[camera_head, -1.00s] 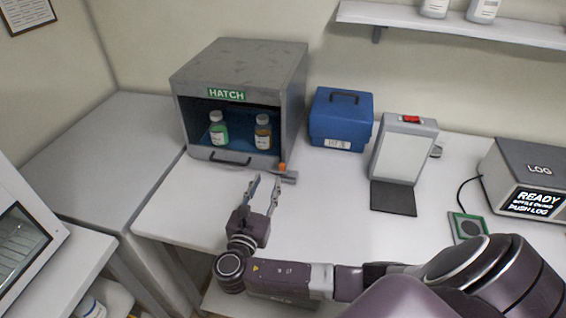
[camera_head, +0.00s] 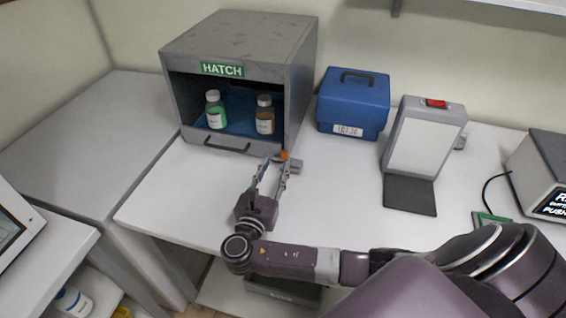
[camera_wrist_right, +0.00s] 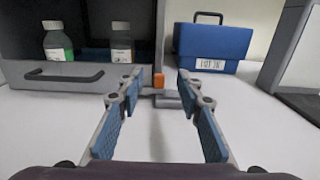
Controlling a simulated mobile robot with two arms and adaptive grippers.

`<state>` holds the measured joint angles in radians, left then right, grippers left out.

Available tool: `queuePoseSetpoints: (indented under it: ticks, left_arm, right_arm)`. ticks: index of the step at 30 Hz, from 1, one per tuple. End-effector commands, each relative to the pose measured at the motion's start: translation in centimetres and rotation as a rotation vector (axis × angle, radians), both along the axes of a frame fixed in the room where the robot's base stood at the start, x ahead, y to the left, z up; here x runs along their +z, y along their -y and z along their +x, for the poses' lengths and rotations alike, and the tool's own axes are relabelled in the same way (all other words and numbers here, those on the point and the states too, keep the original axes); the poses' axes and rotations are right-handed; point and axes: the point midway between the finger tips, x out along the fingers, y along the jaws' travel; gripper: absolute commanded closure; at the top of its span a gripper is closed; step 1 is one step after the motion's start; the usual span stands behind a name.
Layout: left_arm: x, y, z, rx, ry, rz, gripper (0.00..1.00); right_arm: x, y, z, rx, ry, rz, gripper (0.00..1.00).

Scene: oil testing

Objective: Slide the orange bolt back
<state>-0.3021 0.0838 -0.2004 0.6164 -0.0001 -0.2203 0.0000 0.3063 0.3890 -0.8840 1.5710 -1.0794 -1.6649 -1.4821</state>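The orange bolt (camera_head: 284,155) is a small orange knob at the lower right front corner of the grey hatch box (camera_head: 225,35). It also shows in the right wrist view (camera_wrist_right: 158,80), just beyond and between my fingertips. A grey metal piece (camera_head: 294,166) sits beside it. My right gripper (camera_head: 275,162) is open, its two blue-padded fingers pointing at the bolt; the wrist view shows a clear gap between them (camera_wrist_right: 159,84). I cannot tell whether a finger touches the bolt. My left gripper is not in view.
The hatch front is open, with a green bottle (camera_head: 215,112) and a brown bottle (camera_head: 265,116) inside and a handle (camera_head: 228,145) on its lowered panel. A blue case (camera_head: 352,102) and a white-faced stand (camera_head: 422,145) are to the right. The white table (camera_head: 170,205) is clear left of my arm.

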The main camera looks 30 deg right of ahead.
Motion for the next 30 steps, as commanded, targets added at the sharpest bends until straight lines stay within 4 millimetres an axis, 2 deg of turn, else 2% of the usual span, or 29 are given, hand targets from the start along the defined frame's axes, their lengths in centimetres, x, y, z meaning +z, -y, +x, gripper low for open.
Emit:
queuePoseSetpoints:
  ticks: [1,6,11,22,30]
  left_arm:
    - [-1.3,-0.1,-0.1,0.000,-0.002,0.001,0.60]
    - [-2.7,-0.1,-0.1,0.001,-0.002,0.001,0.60]
    - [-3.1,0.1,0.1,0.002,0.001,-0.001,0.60]
    - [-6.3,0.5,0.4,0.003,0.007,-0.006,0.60]
    - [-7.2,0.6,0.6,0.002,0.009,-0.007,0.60]
  right_arm:
    - [-1.3,0.0,0.0,0.000,0.000,0.000,0.67]
    - [-2.6,0.0,0.0,0.000,0.000,0.000,0.67]
    - [-2.9,0.3,0.3,-0.001,0.001,-0.002,0.67]
    - [-3.0,4.4,3.7,-0.002,0.004,-0.003,0.67]
    - [-2.8,5.9,5.0,-0.001,0.001,-0.001,0.67]
